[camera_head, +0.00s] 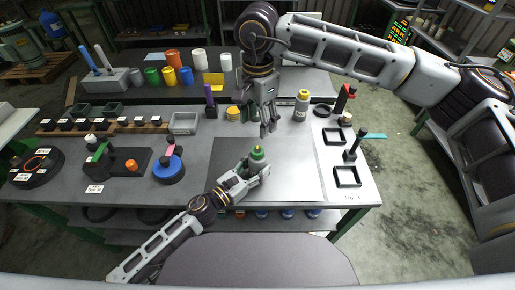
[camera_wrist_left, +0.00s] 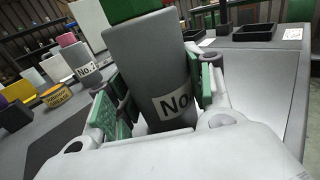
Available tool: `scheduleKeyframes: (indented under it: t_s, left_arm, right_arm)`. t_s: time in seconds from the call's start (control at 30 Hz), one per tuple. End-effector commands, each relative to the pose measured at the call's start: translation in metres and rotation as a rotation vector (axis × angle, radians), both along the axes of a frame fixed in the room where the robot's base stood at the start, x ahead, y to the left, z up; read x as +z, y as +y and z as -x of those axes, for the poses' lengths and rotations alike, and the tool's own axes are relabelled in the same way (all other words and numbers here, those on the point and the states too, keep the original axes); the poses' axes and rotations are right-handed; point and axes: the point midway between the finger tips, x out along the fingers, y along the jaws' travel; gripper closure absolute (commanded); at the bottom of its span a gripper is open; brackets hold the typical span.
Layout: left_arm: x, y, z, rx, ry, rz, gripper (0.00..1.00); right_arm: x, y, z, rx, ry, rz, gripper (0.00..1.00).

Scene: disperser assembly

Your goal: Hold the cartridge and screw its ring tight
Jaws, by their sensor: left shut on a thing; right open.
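In the left wrist view the grey cartridge body (camera_wrist_left: 150,65) with a "No" label sits between green finger pads, and the green ring (camera_wrist_left: 135,9) is cut off by the top edge. My right gripper (camera_head: 268,128) points down with its fingers apart and empty, just above and behind the ring, not touching it.
A grey bottle with a yellow top (camera_head: 301,106) stands behind the mat on the right. Black square frames (camera_head: 347,177) and upright tools are at the right edge. A blue-topped round item (camera_head: 168,168) lies left of the mat. The mat (camera_head: 295,178) is clear right of the cartridge.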

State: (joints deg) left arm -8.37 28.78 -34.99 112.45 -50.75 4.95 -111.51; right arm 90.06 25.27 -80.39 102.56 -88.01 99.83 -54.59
Motion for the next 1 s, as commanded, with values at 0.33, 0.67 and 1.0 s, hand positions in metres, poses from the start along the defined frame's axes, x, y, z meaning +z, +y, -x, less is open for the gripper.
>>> scheduleKeyframes:
  t_s: [0.33, 0.67, 1.0]
  left_arm:
    - [0.0001, 0.0002, -0.0002, 0.0, -0.001, -0.001, 0.88]
    - [0.0001, 0.0002, -0.0002, 0.0, -0.001, -0.001, 0.88]
    - [0.0001, 0.0002, -0.0002, 0.0, -0.001, -0.001, 0.88]
  right_arm:
    - [0.0001, 0.0019, 0.0004, 0.181, 0.002, -0.008, 0.43]
    - [0.0001, 0.0019, 0.0004, 0.198, 0.003, -0.008, 0.43]
    - [-0.0074, 0.0019, 0.0003, 0.197, 0.003, -0.008, 0.43]
